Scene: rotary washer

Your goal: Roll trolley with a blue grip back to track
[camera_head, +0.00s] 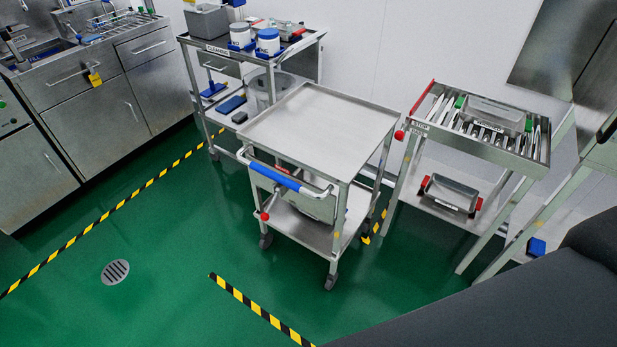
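The steel trolley (318,120) stands near the middle of the view on the green floor. Its blue grip (274,177) is on a bar along its front left side, facing the open floor. A red knob (265,216) hangs below the grip. The trolley has a bare flat top, a lower shelf (304,228) and dark castors (330,282). Black and yellow floor tape (260,308) lies in front of it, and another strip (120,205) runs to its left. A short taped piece (374,228) shows at its right side. Neither of my grippers is in view.
A cleaning cart (215,48) with tubs stands close behind the trolley. A roller rack (480,130) with trays is at its right. Steel sink cabinets (105,85) line the left. Open floor with a drain (115,271) lies at front left.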

